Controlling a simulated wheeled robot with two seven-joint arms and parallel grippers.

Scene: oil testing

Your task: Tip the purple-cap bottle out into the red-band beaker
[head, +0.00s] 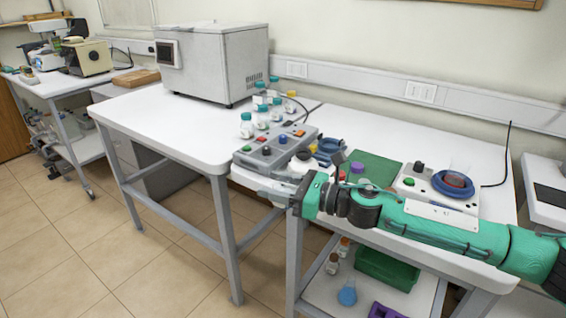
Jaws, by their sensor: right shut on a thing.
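My right arm comes in from the right over the near bench. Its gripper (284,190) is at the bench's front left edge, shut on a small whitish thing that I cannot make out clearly. A purple cap (357,167) shows on the green mat (382,168), behind my arm; I cannot tell whether a bottle is under it. A small red thing (342,176) shows just left of it, partly hidden by my arm; I cannot tell whether it is the red-band beaker. My left gripper is not in view.
A grey control box (268,150) stands left of the mat, with several teal-capped bottles (247,125) behind it. A white device with a blue ring (453,184) is at the right. A large white-grey box (212,62) stands on the left table, whose front is clear.

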